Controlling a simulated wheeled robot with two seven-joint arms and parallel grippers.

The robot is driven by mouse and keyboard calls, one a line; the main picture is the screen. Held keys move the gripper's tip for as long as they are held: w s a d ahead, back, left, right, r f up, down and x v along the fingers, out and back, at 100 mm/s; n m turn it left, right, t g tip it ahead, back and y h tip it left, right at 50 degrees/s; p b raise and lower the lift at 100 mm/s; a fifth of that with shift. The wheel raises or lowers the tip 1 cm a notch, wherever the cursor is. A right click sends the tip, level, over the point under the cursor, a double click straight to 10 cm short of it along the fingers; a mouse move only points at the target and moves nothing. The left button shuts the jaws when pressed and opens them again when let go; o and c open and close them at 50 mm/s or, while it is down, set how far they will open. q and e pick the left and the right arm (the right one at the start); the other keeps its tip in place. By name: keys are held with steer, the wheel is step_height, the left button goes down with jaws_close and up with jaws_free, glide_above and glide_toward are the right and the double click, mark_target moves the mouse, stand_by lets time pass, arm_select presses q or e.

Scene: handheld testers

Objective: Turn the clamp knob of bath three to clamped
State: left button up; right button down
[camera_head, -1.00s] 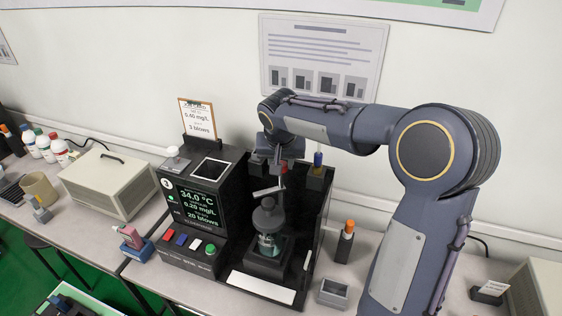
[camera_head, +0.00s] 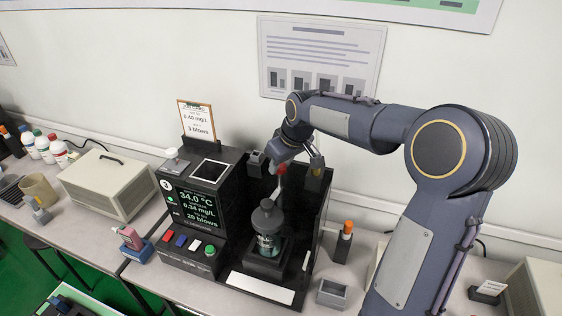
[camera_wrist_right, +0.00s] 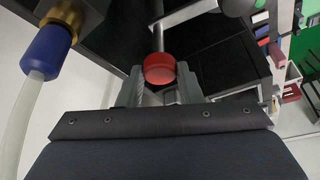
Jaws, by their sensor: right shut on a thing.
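Bath three is the black tester (camera_head: 207,177), marked with a 3 and a lit screen. A red knob (camera_head: 281,170) sits at the upper back of its bay, above a grey-lidded vessel (camera_head: 266,217). My right gripper (camera_head: 285,160) reaches down to the knob from above. In the right wrist view, the red knob (camera_wrist_right: 160,68) lies between the fingers of my right gripper (camera_wrist_right: 161,82), which is shut on it. A grey bar (camera_wrist_right: 159,38) runs beyond the knob. The knob's markings cannot be read. My left gripper is out of view.
A blue-collared tube fitting (camera_wrist_right: 45,55) is close beside my right gripper. An orange-capped bottle (camera_head: 344,240) and a small grey tray (camera_head: 332,293) stand right of the tester. A beige box (camera_head: 107,183) and bottles (camera_head: 47,147) are at left.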

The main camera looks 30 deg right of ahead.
steer(key=shift+n, duration=0.7)
steer(key=shift+y, duration=0.3)
steer(key=c, duration=1)
jaws_free()
steer(key=shift+r, duration=0.1)
steer(key=v, duration=0.7)
steer(key=shift+s+d+r+b, duration=0.1)
steer(key=shift+r+b, duration=0.25)
